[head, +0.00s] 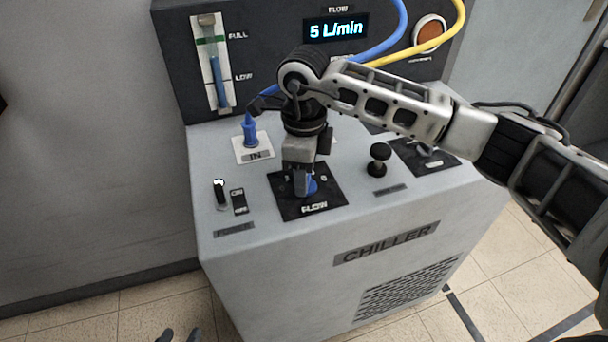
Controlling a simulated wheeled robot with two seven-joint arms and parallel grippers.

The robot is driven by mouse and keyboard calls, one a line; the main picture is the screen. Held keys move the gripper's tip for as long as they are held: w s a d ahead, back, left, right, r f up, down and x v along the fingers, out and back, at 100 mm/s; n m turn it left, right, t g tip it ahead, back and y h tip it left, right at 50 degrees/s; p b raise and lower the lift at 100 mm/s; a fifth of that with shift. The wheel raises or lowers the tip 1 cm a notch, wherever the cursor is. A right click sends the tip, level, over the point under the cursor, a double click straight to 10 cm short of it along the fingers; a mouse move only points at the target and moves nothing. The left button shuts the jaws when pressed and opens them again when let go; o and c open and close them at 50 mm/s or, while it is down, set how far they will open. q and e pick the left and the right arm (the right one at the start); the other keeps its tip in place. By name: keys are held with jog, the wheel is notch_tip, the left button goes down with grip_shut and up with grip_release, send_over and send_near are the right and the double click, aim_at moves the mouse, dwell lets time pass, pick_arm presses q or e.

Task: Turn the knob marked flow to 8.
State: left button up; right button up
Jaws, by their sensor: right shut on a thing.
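The blue flow knob (312,186) sits on a black plate (333,194) marked FLOW on top of the chiller. My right gripper (303,186) points down from above and is shut on the knob, hiding most of it and much of the dial's marks. The display (336,29) on the back panel reads 5 L/min. My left gripper (180,336) shows only as dark tips at the bottom edge, low in front of the chiller and away from the knob; its jaw state is unclear.
A blue fitting (249,131) on a plate marked IN stands behind the knob. A toggle switch (219,190) is to the left, a black round knob (379,158) to the right. Blue (388,40) and yellow (440,42) hoses cross the back panel.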

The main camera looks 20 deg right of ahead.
jog(key=shift+m, duration=0.9)
jog(key=m+b, duration=0.1)
jog(key=m, duration=0.2)
jog(key=shift+w+d+m, duration=0.1)
jog(key=shift+m, duration=0.2)
jog(key=shift+m+b, duration=0.3)
jog(key=shift+m, duration=0.8)
pick_arm(q)
jog(key=shift+w+d+f, duration=0.1)
jog(key=shift+d+f, duration=0.05)
jog(key=shift+f, duration=0.05)
pick_arm(e)
jog(key=shift+m, duration=0.3)
pick_arm(q)
jog(key=shift+f, duration=0.1)
pick_arm(e)
jog(key=o, duration=1)
notch_tip(320, 180, up, 16)
jog(key=shift+r, duration=0.1)
